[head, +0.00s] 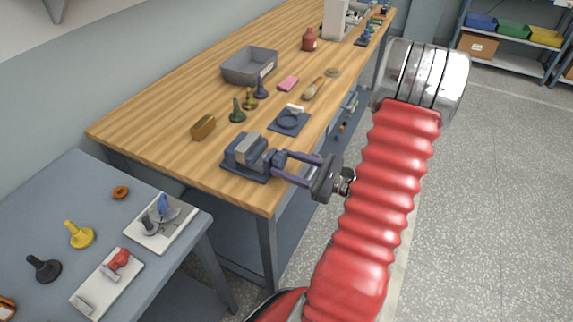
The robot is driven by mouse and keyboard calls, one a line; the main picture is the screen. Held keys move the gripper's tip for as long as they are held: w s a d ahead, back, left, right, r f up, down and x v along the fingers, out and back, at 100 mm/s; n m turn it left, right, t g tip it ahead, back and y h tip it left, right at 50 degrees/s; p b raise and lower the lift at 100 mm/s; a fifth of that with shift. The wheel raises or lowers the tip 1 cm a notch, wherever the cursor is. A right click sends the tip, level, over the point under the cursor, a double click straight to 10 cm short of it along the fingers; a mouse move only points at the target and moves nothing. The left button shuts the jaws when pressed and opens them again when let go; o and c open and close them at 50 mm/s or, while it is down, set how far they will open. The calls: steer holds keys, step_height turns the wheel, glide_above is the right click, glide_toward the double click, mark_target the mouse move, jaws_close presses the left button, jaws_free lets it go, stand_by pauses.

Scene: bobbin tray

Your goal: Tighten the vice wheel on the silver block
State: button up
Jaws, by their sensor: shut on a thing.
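The vice (239,171) is a small blue-grey device near the front corner of the wooden bench. A silver block (247,150) sits between its jaws. My gripper (277,164) reaches in from the right, with its two long fingers at the right end of the vice. The fingers are shut on the vice wheel, which is mostly hidden between them. I cannot tell from this view whether the jaws press on the block.
A lower grey table (50,205) with several small items stands at left.

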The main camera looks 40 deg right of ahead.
steer(key=shift+c, duration=0.7)
steer(key=shift+m, duration=0.3)
steer(key=shift+a+m, duration=0.1)
steer(key=shift+m, duration=2.5)
steer(key=o, duration=1.1)
steer(key=shift+c, duration=0.2)
steer(key=shift+s, duration=0.1)
steer(key=v, duration=1.3)
steer(key=shift+s, duration=0.35)
